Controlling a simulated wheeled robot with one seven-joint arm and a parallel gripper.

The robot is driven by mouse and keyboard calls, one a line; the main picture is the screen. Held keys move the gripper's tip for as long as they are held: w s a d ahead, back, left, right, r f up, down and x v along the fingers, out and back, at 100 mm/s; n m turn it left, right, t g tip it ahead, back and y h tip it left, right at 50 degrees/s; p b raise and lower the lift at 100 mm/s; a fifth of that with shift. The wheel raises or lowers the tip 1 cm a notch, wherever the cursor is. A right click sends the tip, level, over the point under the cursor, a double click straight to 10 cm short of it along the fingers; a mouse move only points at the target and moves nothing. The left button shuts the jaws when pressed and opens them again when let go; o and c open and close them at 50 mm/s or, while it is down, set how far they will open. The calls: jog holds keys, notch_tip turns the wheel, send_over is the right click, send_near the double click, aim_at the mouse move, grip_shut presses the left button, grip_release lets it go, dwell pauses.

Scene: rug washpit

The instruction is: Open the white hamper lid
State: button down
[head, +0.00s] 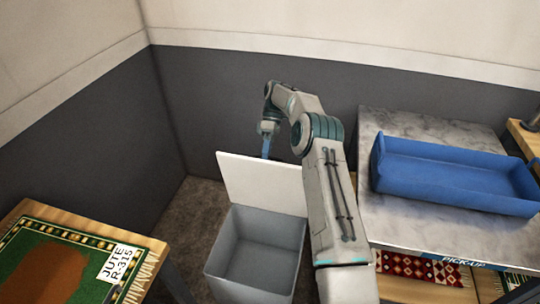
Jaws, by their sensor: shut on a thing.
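The white hamper (255,252) stands on the floor between two tables, and its inside looks empty. Its lid (255,185) is raised, standing up and tilted back at the rear edge. My gripper (266,152) is at the top edge of the lid, shut on it. The fingertips are small here and partly hidden behind the lid. My arm covers the right end of the lid and part of the hamper's right side.
A table on the left holds a green rug with a tag (119,262). A marble-topped table (400,122) on the right holds a blue tray (455,190), with patterned rugs (425,268) below. Dark walls close off the corner behind the hamper.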

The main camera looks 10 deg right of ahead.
jog(key=shift+w+d+f, duration=0.15)
jog(key=shift+w+f, duration=0.1)
jog(key=shift+f, duration=0.4)
jog(key=c, duration=1.5)
grip_release()
jog(key=shift+w+f, duration=0.1)
jog(key=s+d+r, duration=0.1)
jog(key=d+r, duration=0.2)
jog(key=s+d+r, duration=0.2)
jog(key=d+r, duration=0.1)
jog(key=r, duration=0.1)
jog(key=s+d+r, duration=0.2)
jog(key=d+r, duration=0.2)
jog(key=shift+s+r+b, duration=0.2)
jog(key=shift+b, duration=0.2)
